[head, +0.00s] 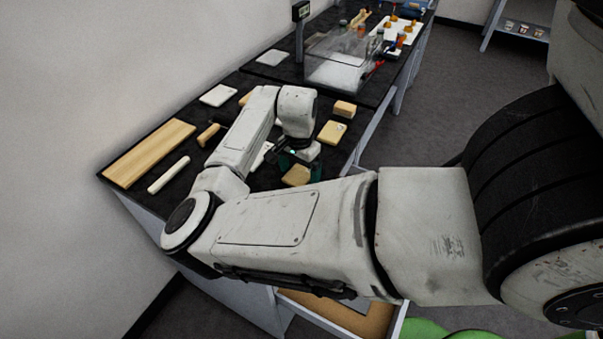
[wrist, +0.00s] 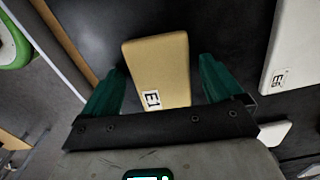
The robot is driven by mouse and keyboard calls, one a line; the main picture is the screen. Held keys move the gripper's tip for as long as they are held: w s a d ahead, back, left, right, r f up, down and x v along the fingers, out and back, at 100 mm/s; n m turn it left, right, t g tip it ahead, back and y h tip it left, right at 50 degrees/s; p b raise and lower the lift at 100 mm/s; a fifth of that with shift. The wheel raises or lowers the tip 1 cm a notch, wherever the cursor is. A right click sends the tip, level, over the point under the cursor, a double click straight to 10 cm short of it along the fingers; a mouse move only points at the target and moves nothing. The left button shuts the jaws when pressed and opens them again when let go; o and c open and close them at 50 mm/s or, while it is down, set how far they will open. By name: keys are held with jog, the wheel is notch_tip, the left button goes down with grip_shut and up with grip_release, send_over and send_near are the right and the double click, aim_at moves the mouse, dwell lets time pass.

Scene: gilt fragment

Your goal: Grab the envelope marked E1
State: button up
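The envelope marked E1 (wrist: 160,65) is a tan, thick rectangular packet with its label near the end closest to my gripper. It lies on the dark bench top and also shows in the head view (head: 297,176), near the bench's front edge. My gripper (wrist: 162,85) is open, with one green finger on each side of the envelope in the wrist view. Narrow gaps show beside the envelope. I cannot tell whether the fingers are down at its height. In the head view my gripper (head: 298,162) is just over the envelope, and my arm hides part of the bench.
A white packet with a label (wrist: 290,45) lies to the right in the wrist view. Another tan packet (head: 332,132) and a wooden block (head: 345,109) lie farther along the bench. A wooden board (head: 150,152) and a white rod (head: 168,175) lie at left. An open drawer (head: 350,318) juts out in front.

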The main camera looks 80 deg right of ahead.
jog(key=c, duration=1)
jog(key=shift+o, duration=0.2)
jog(key=shift+r, duration=0.1)
